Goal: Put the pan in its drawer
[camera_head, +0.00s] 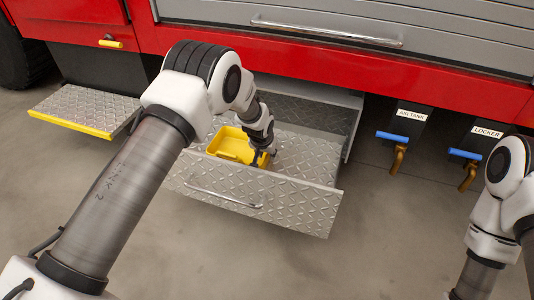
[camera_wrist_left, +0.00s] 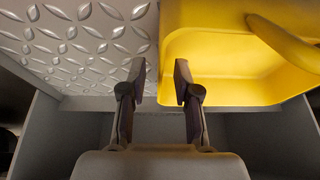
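The yellow pan (camera_head: 229,146) lies inside the open drawer (camera_head: 285,199), toward its left part. It also shows at the upper right of the left wrist view (camera_wrist_left: 225,88), with a curved yellow handle (camera_wrist_left: 285,42). My left gripper (camera_head: 262,160) is down in the drawer at the pan's right side. In the left wrist view its fingers (camera_wrist_left: 160,84) are apart, with one over the pan's edge and the other outside it. I cannot tell whether either finger touches the pan. My right gripper is out of view.
The drawer is pulled out below a red vehicle body (camera_head: 300,72); its front has a bar handle (camera_head: 222,197). A tread-plate step (camera_head: 85,106) sits at left. Blue-handled taps (camera_head: 393,137) hang at right. The floor in front is clear.

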